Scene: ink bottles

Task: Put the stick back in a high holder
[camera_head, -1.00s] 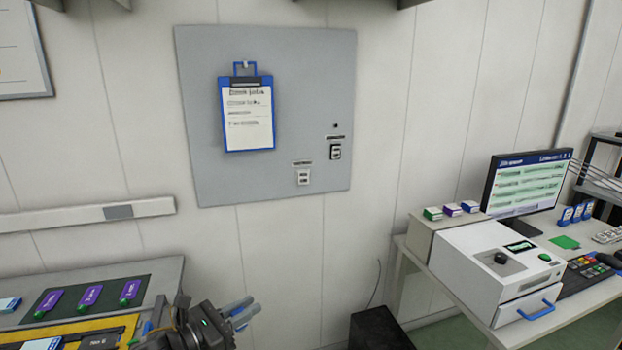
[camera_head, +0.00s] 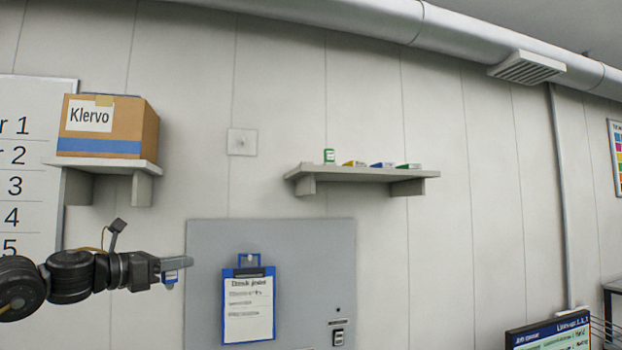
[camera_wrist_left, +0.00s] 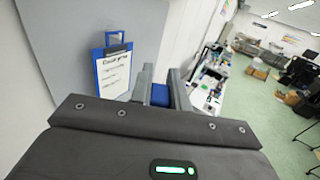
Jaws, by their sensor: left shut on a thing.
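My left gripper (camera_head: 178,264) is raised at the left edge of the grey wall panel (camera_head: 205,290). It is shut on a small blue and white piece, the stick (camera_head: 171,279), whose lower part shows below the fingers. In the left wrist view, the blue stick (camera_wrist_left: 160,95) sits between the two fingers of the left gripper (camera_wrist_left: 160,88). A small holder (camera_head: 338,338) with a dark frame is low on the panel's right side, under a label, at the bottom of the head view. My right gripper is out of view.
A blue clipboard (camera_head: 248,306) hangs on the panel, right of the gripper. Above are a shelf with a cardboard box (camera_head: 108,130) and a shelf (camera_head: 362,174) with small boxes and a green bottle. The monitor (camera_head: 548,335) is at lower right.

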